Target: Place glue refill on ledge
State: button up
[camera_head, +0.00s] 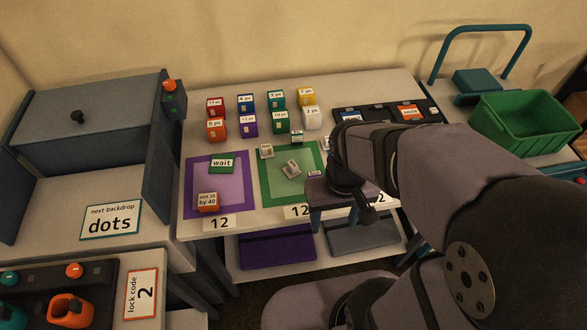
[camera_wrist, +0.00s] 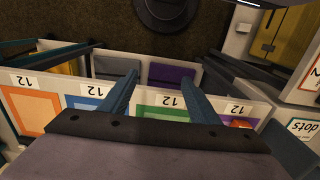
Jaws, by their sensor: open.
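I cannot pick out the glue refill by its label. Small pale pieces lie about the green mat (camera_head: 268,191), one being a light grey piece (camera_head: 291,167) on it and another a pale piece (camera_head: 266,151) at its back edge. No surface is marked as the ledge; a lower shelf (camera_head: 325,262) runs under the worktable (camera_head: 190,125). My gripper (camera_head: 340,226) hangs by the table's front edge, fingers down. In the wrist view its two blue fingers (camera_wrist: 158,77) are spread with nothing between them. My arm hides the table's right part.
Several coloured boxes (camera_head: 279,122) stand at the back of the table. A purple mat (camera_head: 237,191) holds a green "wait" card (camera_head: 221,163) and an orange block (camera_head: 208,202). A green crate (camera_head: 510,125) stands at right, a grey cabinet (camera_head: 95,125) at left.

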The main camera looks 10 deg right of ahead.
jog(key=w+d+r+t+h, duration=0.25)
jog(key=w+d, duration=0.25)
jog(key=w, duration=0.3)
jog(key=n+t+y+p, duration=0.3)
jog(key=n+t+y, duration=0.1)
jog(key=t+y, duration=0.2)
send_over(292, 165)
jog(key=s+d, duration=0.2)
jog(key=s, duration=0.3)
notch_tip(292, 165, down, 9)
jog(key=shift+a+r, duration=0.15)
jog(key=shift+w+f+n, duration=0.1)
jog(key=shift+f+n, duration=0.2)
jog(key=shift+f, duration=0.25)
jog(key=shift+p+x, duration=0.75)
jog(key=shift+x, duration=2.9)
jog(key=shift+r, duration=0.1)
